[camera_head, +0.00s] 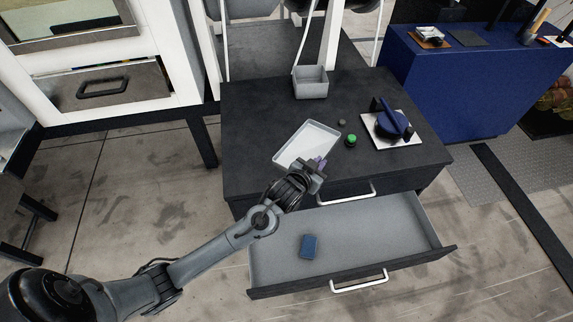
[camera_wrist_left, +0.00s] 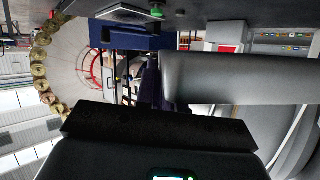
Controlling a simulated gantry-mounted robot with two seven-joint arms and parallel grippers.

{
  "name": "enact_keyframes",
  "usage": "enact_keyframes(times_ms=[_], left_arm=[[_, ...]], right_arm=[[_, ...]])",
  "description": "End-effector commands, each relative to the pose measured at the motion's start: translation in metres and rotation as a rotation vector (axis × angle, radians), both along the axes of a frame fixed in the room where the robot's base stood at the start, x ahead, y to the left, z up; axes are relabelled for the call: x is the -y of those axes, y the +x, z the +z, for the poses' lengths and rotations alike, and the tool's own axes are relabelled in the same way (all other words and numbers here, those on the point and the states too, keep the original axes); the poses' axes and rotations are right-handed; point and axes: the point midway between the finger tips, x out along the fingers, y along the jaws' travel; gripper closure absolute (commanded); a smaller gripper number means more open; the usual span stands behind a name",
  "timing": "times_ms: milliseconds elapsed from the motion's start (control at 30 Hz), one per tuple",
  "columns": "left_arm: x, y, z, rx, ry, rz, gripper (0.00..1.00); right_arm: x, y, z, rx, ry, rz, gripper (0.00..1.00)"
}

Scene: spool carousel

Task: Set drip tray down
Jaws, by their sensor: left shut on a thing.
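The drip tray (camera_head: 306,143) is a shallow, light grey rectangular tray over the left part of the dark cabinet top (camera_head: 260,110). My left gripper (camera_head: 319,166) is shut on its near right edge, close to the cabinet's front edge. In the left wrist view, which looks upside down, the tray (camera_wrist_left: 215,78) fills the middle right beside a dark finger. A gap shows there between the tray and the dark top, so it appears held above it. My right gripper is not in view.
A green button (camera_head: 351,141) and a small dark knob (camera_head: 342,122) are right of the tray. A blue device on a white plate (camera_head: 394,143) stands farther right, a grey bin (camera_head: 310,83) behind. Below, an open drawer (camera_head: 390,225) holds a blue sponge-like block (camera_head: 309,246).

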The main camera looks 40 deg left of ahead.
Motion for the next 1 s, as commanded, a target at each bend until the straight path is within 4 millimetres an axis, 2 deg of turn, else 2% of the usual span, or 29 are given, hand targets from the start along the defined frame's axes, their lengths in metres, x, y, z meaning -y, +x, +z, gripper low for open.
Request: enact_keyframes(times_ms=[33, 100, 267, 367, 467, 800, 1000], left_arm=[[0.001, 0.003, -0.009, 0.005, 0.002, 0.0, 1.0], [0.002, 0.005, -0.012, 0.005, 0.004, 0.001, 1.0], [0.001, 0.009, -0.017, 0.003, 0.01, 0.001, 1.0], [-0.007, 0.01, -0.022, 0.002, 0.016, 0.003, 1.0], [-0.021, 0.011, -0.032, 0.001, 0.02, 0.003, 1.0], [-0.087, 0.017, -0.072, 0.0, 0.021, 0.003, 1.0], [-0.109, 0.02, -0.084, 0.001, 0.02, 0.0, 1.0]], right_arm=[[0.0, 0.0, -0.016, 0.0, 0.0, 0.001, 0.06], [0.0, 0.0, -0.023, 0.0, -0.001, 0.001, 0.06], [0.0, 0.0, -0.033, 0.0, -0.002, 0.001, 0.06], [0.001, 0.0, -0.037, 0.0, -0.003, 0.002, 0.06], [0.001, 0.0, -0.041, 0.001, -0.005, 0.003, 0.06], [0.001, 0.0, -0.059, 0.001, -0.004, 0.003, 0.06], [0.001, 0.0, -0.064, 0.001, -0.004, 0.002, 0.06]])
